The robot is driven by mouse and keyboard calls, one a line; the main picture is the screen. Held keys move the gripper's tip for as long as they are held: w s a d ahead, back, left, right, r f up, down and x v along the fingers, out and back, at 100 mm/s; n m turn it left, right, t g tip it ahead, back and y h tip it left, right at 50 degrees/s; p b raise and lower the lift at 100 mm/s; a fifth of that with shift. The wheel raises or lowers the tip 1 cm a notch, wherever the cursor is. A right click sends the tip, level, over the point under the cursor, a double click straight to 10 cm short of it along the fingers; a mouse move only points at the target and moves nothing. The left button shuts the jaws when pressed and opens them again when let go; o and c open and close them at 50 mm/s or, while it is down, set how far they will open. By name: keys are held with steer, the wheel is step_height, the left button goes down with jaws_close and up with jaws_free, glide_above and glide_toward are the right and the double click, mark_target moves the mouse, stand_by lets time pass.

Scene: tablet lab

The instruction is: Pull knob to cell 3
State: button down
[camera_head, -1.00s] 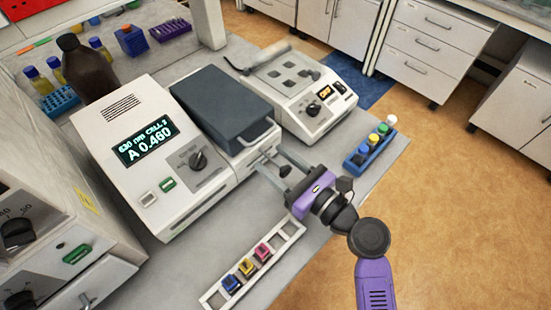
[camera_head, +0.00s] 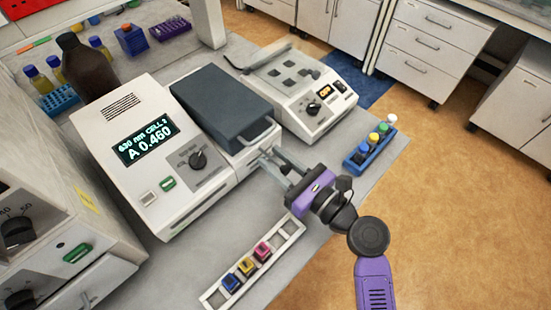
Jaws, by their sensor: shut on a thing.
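The photometer (camera_head: 112,185) is a white instrument with a dark lid (camera_head: 222,102) over its sample compartment. Its display (camera_head: 147,140) shows 630 nm, a cell number that looks like 2, and A 0.460. My gripper (camera_head: 268,157) reaches in from the right, low at the front of the compartment. Its grey fingers are shut on the pull knob there. The knob itself is mostly hidden between the fingertips. A round dial (camera_head: 198,159) sits on the photometer's front panel, apart from my gripper.
A white rack (camera_head: 285,243) with several coloured-top cuvettes lies at the front bench edge, below my gripper. A blue rack (camera_head: 370,150) of capped vials stands to the right. A second white instrument (camera_head: 305,95) stands behind. A brown bottle (camera_head: 85,68) is at back left.

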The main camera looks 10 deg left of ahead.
mark_target(288, 171)
stand_by(0.9)
steer(key=p+v, duration=0.1)
steer(key=v, duration=0.3)
steer(key=shift+s, duration=0.1)
steer(key=c, duration=1.1)
jaws_free()
steer(key=shift+d, duration=0.1)
steer(key=shift+b+v, duration=0.55)
steer(key=shift+v, duration=3.4)
